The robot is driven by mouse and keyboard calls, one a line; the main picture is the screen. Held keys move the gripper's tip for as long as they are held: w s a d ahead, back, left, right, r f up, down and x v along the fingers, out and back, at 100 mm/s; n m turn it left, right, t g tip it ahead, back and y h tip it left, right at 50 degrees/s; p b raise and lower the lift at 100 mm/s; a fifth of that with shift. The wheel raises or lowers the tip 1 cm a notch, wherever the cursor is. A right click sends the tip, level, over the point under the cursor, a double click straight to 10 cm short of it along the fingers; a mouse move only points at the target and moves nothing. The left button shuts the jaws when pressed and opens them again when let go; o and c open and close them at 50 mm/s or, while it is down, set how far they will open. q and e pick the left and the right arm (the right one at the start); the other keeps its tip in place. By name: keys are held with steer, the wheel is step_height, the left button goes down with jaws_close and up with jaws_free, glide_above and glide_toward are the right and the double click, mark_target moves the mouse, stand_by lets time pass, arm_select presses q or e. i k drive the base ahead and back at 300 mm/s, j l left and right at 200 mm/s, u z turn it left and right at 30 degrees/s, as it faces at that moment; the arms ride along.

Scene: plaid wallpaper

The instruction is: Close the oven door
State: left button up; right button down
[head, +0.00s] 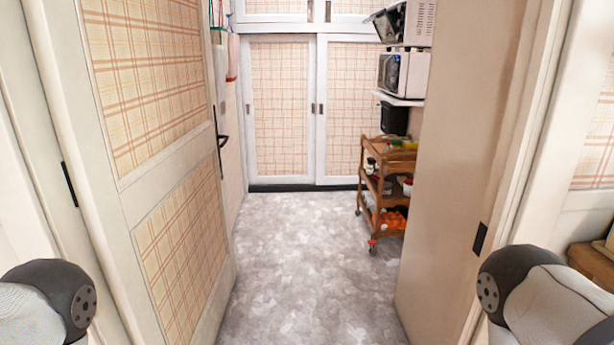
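Two white oven-like appliances stand one above the other on the right side of the room beyond the doorway. The upper appliance (419,22) has a dark panel (387,24) sticking out to its left, which looks like an open door. The lower appliance (410,73) has a dark front facing left; whether its door is fully shut is too small to tell. I cannot tell which one is the task's oven. Parts of my arms show at the lower left and lower right corners, far from the appliances. Neither gripper is in view.
A plaid-panelled door (180,235) stands open on the left of the doorway, and a plain jamb or panel (450,190) bounds the right. A wooden trolley (361,187) with items stands below the appliances. Plaid cupboards (280,110) close the back. The grey floor (300,250) between is clear.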

mark_target(385, 31)
steer(key=i, duration=2.5)
